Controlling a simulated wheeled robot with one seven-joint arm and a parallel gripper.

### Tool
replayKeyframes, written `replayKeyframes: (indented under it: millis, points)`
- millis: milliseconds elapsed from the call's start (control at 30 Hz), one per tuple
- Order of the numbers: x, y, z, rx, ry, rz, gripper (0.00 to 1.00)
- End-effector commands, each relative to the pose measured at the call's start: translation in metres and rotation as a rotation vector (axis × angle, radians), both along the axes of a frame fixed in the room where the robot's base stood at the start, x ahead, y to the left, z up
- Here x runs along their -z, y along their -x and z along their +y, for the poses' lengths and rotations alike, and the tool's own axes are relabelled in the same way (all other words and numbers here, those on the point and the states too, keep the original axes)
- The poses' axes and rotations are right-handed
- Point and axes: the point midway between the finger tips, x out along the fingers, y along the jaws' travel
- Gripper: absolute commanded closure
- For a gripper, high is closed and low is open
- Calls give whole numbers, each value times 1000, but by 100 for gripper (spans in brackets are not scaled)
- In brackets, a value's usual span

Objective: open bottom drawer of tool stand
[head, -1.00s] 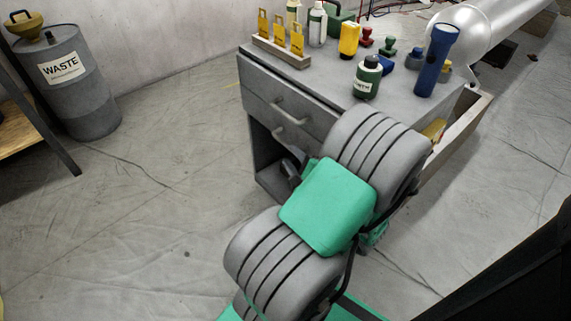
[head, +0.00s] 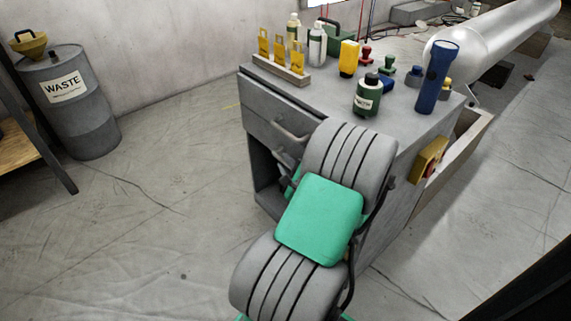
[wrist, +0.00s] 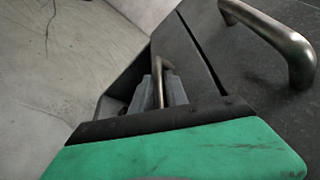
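The grey tool stand (head: 390,190) is in the middle of the head view. Its top drawer front (head: 262,118) looks closed, and its bar handle (head: 290,130) shows large in the wrist view (wrist: 290,50). My gripper (wrist: 165,92) is at this lower handle, with grey fingers on either side of the bar.
Bottles (head: 317,45), yellow tags (head: 281,50), a green jar (head: 368,95) and a blue flashlight (head: 437,78) stand on the stand's top. A dark open space (head: 265,180) lies below the drawers. A waste drum (head: 72,105) stands far left; the floor between is clear.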

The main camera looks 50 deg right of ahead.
Motion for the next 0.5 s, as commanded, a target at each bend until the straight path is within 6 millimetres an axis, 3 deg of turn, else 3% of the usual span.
replayKeyframes:
  millis: [200,500]
  points:
    - [0,0,0,0,0,0,99]
    - [0,0,0,0,0,0,100]
